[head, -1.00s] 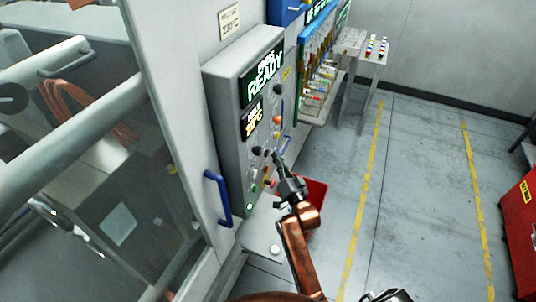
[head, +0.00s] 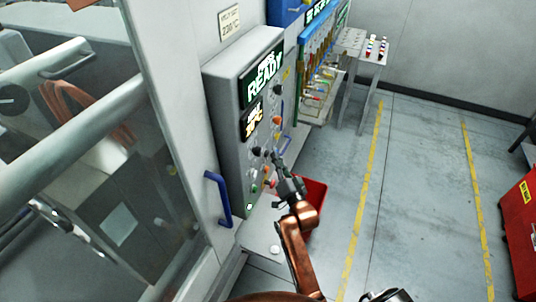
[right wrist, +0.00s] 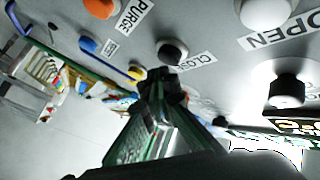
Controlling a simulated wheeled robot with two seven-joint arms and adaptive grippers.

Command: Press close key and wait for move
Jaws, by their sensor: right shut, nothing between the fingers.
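The grey control panel (head: 236,160) has a lit READY display (head: 264,78) and several coloured buttons. The close key (right wrist: 172,50) is a dark round button beside a CLOSE label (right wrist: 195,62) in the right wrist view. My right gripper (head: 275,156) is shut and empty, with its tips at the panel's lower buttons. In the right wrist view the fingertips (right wrist: 160,84) are right by the close key and overlap its lower edge; I cannot tell whether they touch it. Behind the glass at left is a grey machine block (head: 120,222). My left gripper is not in view.
A white OPEN button (right wrist: 262,12), a black knob (right wrist: 288,90) and an orange PURGE button (right wrist: 100,8) are near the fingertips. A blue door handle (head: 219,198) is left of the panel. A red bin (head: 314,192) is behind my right arm.

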